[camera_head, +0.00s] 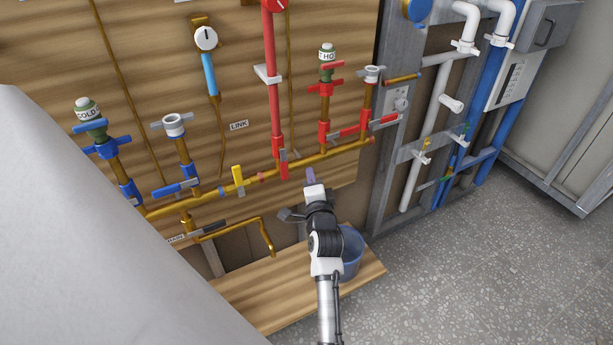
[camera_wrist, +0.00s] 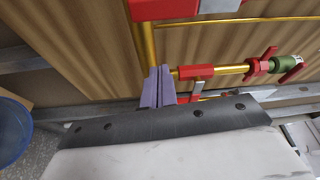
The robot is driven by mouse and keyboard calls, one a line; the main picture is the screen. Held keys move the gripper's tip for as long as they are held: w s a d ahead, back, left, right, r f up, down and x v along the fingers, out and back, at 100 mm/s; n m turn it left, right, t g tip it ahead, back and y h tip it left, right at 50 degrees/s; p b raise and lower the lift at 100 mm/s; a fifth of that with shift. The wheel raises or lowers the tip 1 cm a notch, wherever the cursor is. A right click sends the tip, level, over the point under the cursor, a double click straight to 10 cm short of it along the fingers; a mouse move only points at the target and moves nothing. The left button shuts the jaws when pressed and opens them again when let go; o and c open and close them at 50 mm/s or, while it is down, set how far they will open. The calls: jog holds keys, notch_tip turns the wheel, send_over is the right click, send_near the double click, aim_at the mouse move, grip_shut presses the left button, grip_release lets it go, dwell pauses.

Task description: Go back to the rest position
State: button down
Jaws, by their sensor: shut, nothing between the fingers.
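My gripper (camera_head: 310,174) is in front of the pipe panel in the head view, its purple fingertips close to the brass manifold pipe (camera_head: 336,153) below the red vertical pipe (camera_head: 271,95). In the wrist view my gripper's fingers (camera_wrist: 158,87) are together, with nothing seen between them. Behind them are a brass pipe (camera_wrist: 150,45) and a red fitting (camera_wrist: 196,71). The fingertips overlap the brass pipe in that view; I cannot tell whether they touch it.
A blue bucket (camera_head: 352,250) stands behind my arm by a wooden board (camera_head: 262,300). A yellow valve handle (camera_head: 238,180) and blue-handled valves (camera_head: 176,188) sit left on the panel. A grey frame (camera_head: 385,185) with pipes stands right. Speckled floor (camera_head: 470,270) is clear at lower right.

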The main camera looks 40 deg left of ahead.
jog(key=b+v, duration=0.1)
jog(key=v, duration=0.6)
jog(key=shift+s+r+b, duration=0.35)
jog(key=shift+s+b, duration=0.05)
jog(key=shift+s, duration=0.1)
